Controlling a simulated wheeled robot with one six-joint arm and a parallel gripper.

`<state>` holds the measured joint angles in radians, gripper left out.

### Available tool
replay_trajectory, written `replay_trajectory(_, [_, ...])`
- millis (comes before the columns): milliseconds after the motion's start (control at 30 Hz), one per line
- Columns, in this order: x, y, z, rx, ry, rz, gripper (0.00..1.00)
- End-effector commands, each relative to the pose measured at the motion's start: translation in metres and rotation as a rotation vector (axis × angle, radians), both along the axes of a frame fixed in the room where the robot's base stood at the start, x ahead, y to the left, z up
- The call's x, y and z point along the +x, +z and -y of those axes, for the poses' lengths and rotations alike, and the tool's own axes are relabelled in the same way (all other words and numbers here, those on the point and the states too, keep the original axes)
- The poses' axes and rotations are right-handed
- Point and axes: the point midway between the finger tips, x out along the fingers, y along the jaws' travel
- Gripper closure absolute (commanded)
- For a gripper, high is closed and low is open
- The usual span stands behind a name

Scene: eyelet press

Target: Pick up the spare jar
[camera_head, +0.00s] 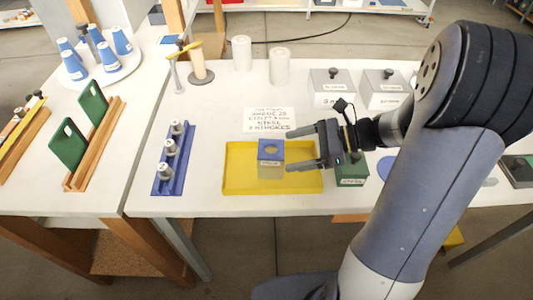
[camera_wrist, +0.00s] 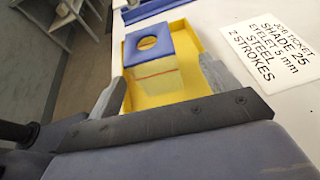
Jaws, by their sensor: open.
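A squarish jar with a blue lid, a round hole in its top and a pale, see-through body (camera_head: 271,169) stands upright in the yellow tray (camera_head: 232,182). Its label is too small to read, so I cannot tell if it is marked spare. My gripper (camera_head: 289,150) is open just to the right of the jar, its fingers pointing at it. In the wrist view the jar (camera_wrist: 157,80) stands ahead between the two open fingers (camera_wrist: 163,70), a red line across its body. I see no grip on it.
A job ticket card (camera_head: 269,120) lies behind the tray. A blue rack with several pegs (camera_head: 160,186) stands to the left. A green box (camera_head: 352,173) is right beside my gripper. Two grey boxes (camera_head: 332,95) (camera_head: 384,97) and two white cylinders (camera_head: 241,53) (camera_head: 279,67) stand behind.

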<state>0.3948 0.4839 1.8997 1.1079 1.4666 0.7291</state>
Motion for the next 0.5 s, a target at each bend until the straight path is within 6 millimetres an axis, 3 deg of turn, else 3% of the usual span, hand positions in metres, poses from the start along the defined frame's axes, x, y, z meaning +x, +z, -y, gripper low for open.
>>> replay_trajectory(500, [-0.001,-0.026,-0.058,-0.001,0.005,0.000,0.18])
